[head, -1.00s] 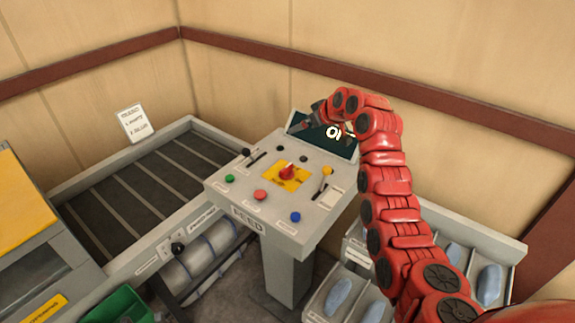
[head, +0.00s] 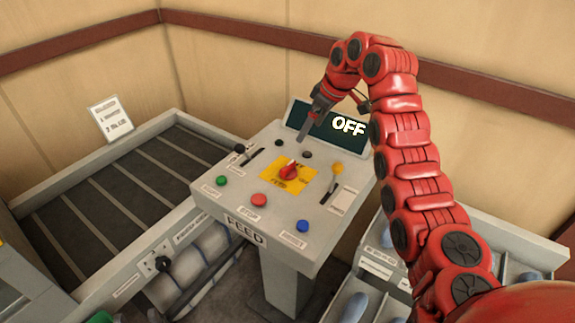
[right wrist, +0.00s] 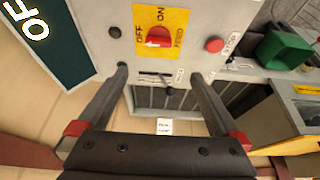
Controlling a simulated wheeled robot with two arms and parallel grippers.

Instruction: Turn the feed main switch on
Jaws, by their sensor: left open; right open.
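The feed main switch is a red rotary knob (head: 289,172) on a yellow plate (head: 270,181) in the middle of the grey FEED panel. The panel's dark display (head: 318,125) reads OFF. In the right wrist view the red knob (right wrist: 158,38) sits on its yellow plate beyond my fingertips, near labels OFF and ON. My right gripper (head: 303,136) points down over the panel's back part, behind the knob and apart from it. It also shows in the right wrist view (right wrist: 160,73), open, with nothing between its fingers. My left gripper is in neither view.
Around the knob are a green button (head: 222,181), a red button (head: 259,200), a blue button (head: 303,226), a black-knobbed slider (head: 240,148) and a yellow-knobbed lever (head: 337,168). A conveyor (head: 110,195) lies at left; trays with grey-blue items stand at right.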

